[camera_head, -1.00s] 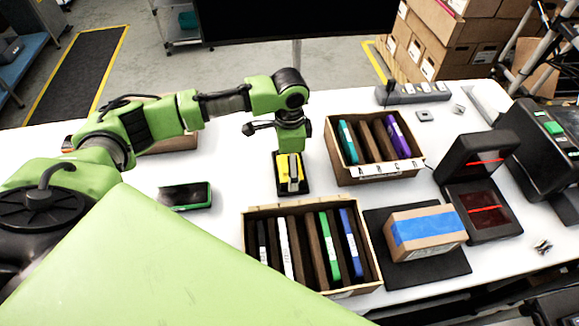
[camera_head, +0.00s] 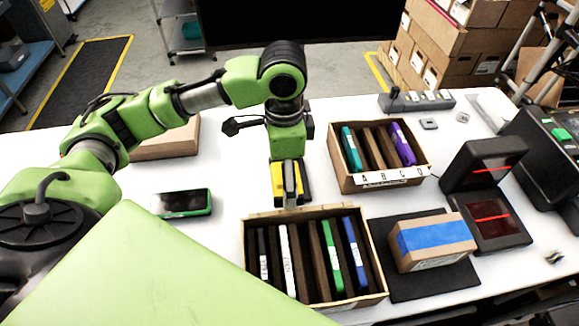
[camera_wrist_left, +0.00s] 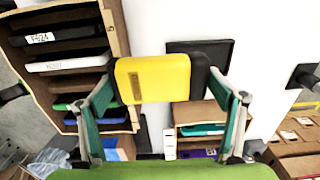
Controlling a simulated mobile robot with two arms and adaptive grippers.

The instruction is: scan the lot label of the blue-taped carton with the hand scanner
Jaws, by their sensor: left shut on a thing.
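My left gripper (camera_head: 288,190) hangs over the table, pointing down, shut on the yellow and black hand scanner (camera_head: 278,178). In the left wrist view the scanner (camera_wrist_left: 155,80) sits between the two fingers. The blue-taped carton (camera_head: 433,240) lies tilted on a black mat (camera_head: 405,285), to the right of and nearer than the gripper. A pale label (camera_head: 440,262) shows on its near side, too small to read. Part of the carton also shows in the left wrist view (camera_wrist_left: 118,150). My right gripper is out of view.
An open box of folders (camera_head: 315,210) stands between scanner and carton, close to the gripper. A second lettered box (camera_head: 395,180) stands behind. A black device with red lines (camera_head: 490,210) is right of the carton. A green-edged handheld (camera_head: 182,203) lies left.

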